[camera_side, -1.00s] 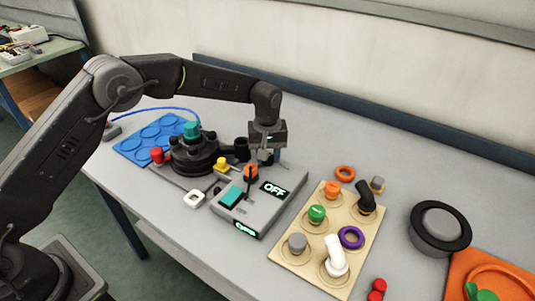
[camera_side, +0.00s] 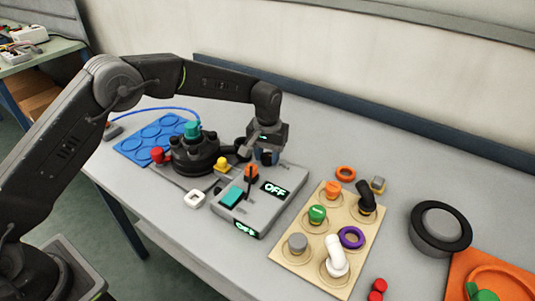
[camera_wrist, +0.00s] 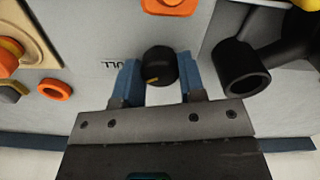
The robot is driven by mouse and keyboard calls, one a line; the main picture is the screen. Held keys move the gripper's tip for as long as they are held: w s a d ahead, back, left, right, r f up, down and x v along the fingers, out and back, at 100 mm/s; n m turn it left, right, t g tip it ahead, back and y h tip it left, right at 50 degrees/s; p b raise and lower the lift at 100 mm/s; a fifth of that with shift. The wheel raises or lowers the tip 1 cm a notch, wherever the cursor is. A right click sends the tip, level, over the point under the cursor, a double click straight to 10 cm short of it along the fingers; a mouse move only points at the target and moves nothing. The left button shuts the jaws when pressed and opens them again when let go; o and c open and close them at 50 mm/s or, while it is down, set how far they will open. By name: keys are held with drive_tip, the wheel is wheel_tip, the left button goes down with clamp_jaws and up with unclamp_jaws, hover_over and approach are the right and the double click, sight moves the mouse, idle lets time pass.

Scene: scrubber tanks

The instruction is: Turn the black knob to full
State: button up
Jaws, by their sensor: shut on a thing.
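The black knob (camera_wrist: 161,65) shows in the wrist view between the two blue fingers of my gripper (camera_wrist: 158,62), which is shut on it. An orange mark is on the knob's lower-left side. An upside-down label (camera_wrist: 112,62), partly hidden by the left finger, seems to read "FULL". In the side view my gripper (camera_side: 267,157) is low at the back edge of the grey control box (camera_side: 228,222). My fingers hide the knob there. The box's top display (camera_side: 275,189) reads "OFF".
An orange-topped lever (camera_side: 250,172) and a teal button (camera_side: 231,197) sit on the box. A black round unit (camera_side: 190,158) with pipe stubs is close on the left. A beige board (camera_side: 318,268) with several fittings lies right.

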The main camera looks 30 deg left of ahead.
sight(267, 156)
drive_tip(key=o, duration=0.9)
drive_tip(key=shift+o, duration=0.2)
wheel_tip(267, 156, up, 14)
drive_tip(key=shift+f, duration=0.1)
